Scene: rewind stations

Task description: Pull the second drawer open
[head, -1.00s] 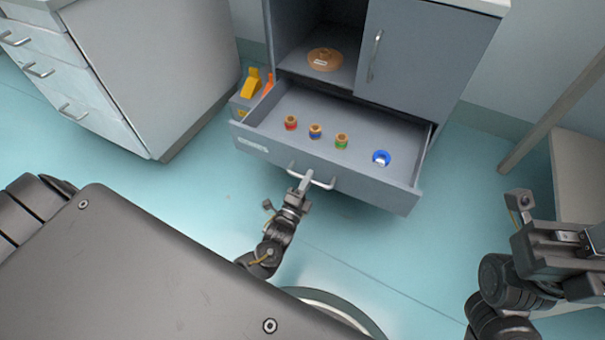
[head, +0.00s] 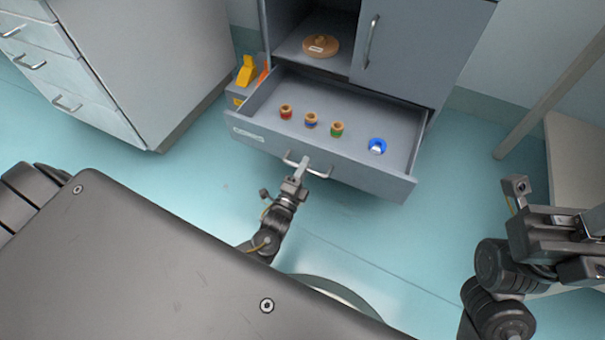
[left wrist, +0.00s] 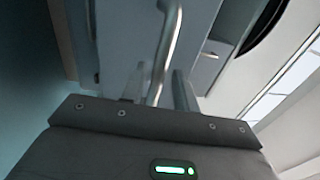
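A wide grey drawer (head: 250,135) stands pulled out from the grey cabinet, its inside in view from above. Its bar handle (head: 320,174) is on the front; in the left wrist view the bar (left wrist: 168,45) runs between the fingers. My left gripper (head: 301,170) is at this handle. Its fingers (left wrist: 162,88) stand on either side of the bar, with a visible gap on one side, so it looks open around the handle. My right gripper (head: 530,205) is at the right, away from the drawer; its finger gap is unclear.
In the drawer are three small banded spools (head: 311,121) and a blue ring (head: 377,146). A brown disc (head: 320,45) lies in the open compartment above, beside a closed door (head: 410,50). A white drawer cabinet (head: 145,60) is at left, a bench (head: 575,165) at right.

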